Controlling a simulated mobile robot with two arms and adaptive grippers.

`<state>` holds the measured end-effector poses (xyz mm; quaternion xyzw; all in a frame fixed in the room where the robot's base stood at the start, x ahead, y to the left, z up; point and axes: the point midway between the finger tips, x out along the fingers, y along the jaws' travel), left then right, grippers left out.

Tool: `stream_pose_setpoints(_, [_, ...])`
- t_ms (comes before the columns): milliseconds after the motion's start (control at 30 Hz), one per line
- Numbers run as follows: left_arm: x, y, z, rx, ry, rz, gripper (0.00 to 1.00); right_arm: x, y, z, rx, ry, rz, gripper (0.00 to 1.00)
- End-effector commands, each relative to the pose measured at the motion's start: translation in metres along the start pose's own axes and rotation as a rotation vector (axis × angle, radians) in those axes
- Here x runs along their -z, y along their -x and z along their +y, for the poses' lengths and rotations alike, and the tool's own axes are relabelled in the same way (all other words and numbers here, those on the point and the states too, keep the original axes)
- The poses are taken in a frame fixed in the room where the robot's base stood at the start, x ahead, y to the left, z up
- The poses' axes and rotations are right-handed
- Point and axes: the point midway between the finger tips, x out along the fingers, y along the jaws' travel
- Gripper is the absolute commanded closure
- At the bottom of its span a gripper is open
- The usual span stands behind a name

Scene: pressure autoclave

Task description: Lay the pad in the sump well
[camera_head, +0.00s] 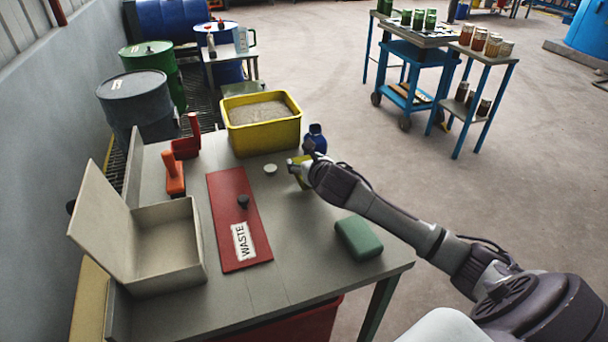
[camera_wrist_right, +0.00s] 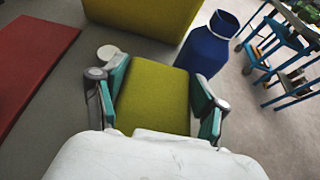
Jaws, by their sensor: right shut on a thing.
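My right gripper (camera_head: 303,166) is over the far right part of the grey table. It is shut on an olive-yellow pad (camera_wrist_right: 153,103), whose broad face fills the space between the two teal-lined fingers in the wrist view. In the head view the pad (camera_head: 300,179) is mostly hidden behind the gripper. I cannot make out the sump well for certain; a dark floor grating (camera_head: 203,98) runs beside the drums beyond the table. My left gripper is not in view.
On the table (camera_head: 285,282) are a yellow sand bin (camera_head: 262,137), a blue bottle (camera_head: 316,140), a red WASTE lid (camera_head: 225,195) with a dark knob, an open grey box (camera_head: 203,272) and a green block (camera_head: 358,239).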

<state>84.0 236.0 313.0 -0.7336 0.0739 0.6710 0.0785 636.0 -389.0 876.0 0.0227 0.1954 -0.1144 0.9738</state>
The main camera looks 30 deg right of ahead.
Motion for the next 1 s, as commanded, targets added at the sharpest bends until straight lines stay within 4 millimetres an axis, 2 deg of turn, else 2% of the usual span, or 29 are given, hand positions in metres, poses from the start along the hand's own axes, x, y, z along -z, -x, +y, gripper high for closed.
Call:
stream_pose_setpoints(133, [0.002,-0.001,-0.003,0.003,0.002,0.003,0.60,0.006,-0.004,0.004,0.001,0.001,0.001,0.52])
stream_pose_setpoints(400, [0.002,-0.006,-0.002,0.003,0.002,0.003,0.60,0.039,-0.017,0.003,0.001,0.000,0.002,0.52])
stream_pose_setpoints(733, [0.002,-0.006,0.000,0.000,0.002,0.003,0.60,0.040,-0.018,0.003,0.001,0.003,0.000,0.52])
stream_pose_setpoints(767, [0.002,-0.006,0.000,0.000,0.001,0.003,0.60,0.041,-0.018,0.003,0.001,0.003,0.000,0.27])
stream_pose_setpoints(800, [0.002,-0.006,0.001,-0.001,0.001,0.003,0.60,0.040,-0.018,0.003,0.001,0.002,0.000,0.20])
stream_pose_setpoints(900, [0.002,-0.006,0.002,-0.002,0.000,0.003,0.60,0.040,-0.018,0.003,0.001,0.002,0.000,0.03])
stream_pose_setpoints(1000, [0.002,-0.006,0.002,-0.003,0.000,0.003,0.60,0.040,-0.018,0.003,0.001,0.002,0.000,0.03])
